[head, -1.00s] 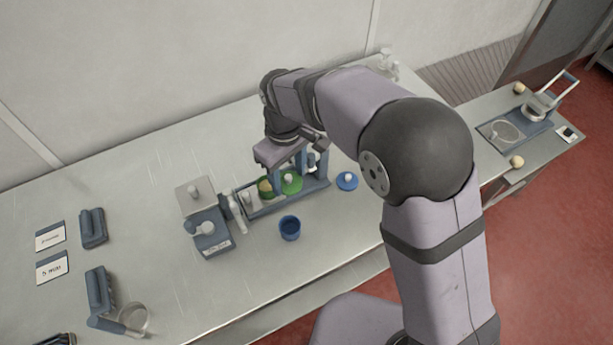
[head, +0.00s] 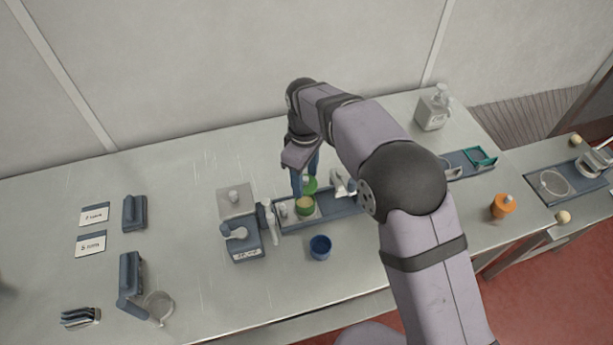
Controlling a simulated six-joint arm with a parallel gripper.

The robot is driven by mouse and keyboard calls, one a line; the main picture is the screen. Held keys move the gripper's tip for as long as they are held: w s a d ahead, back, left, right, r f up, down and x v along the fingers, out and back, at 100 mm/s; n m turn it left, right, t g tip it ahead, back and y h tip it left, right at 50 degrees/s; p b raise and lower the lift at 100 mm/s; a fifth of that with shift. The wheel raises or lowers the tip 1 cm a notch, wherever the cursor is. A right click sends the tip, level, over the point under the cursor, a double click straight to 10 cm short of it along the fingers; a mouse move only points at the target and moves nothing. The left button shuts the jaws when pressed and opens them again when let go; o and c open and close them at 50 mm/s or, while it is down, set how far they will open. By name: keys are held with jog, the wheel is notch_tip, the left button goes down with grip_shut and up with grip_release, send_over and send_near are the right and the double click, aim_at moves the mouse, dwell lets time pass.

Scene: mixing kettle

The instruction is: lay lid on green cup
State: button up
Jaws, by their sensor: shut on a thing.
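My gripper (head: 306,182) points down over the tray with its blue fingers shut on the green lid (head: 310,187). The green cup (head: 305,206) stands in the left part of the long blue tray (head: 345,207), with something tan showing in its open top. The lid appears just above and behind the cup in the picture, apart from its rim as far as I can tell. The exact height of the lid is hard to judge.
A dark blue cup (head: 320,247) stands in front of the tray. A blue device (head: 242,242) and a white bottle (head: 271,222) stand at its left end. An orange bottle (head: 503,206) is at right. My arm hides part of the table.

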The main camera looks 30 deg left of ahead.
jog(key=shift+f+b, duration=1.25)
jog(key=shift+f, duration=0.4)
jog(key=shift+f+b, duration=0.55)
jog(key=shift+f, duration=0.65)
jog(key=shift+f+p, duration=0.3)
jog(key=shift+f, duration=0.25)
dwell(0.4)
jog(key=o, duration=1.1)
jog(key=shift+r, duration=0.15)
jog(key=shift+c, duration=0.3)
notch_tip(320, 180, up, 7)
jog(key=p, duration=0.5)
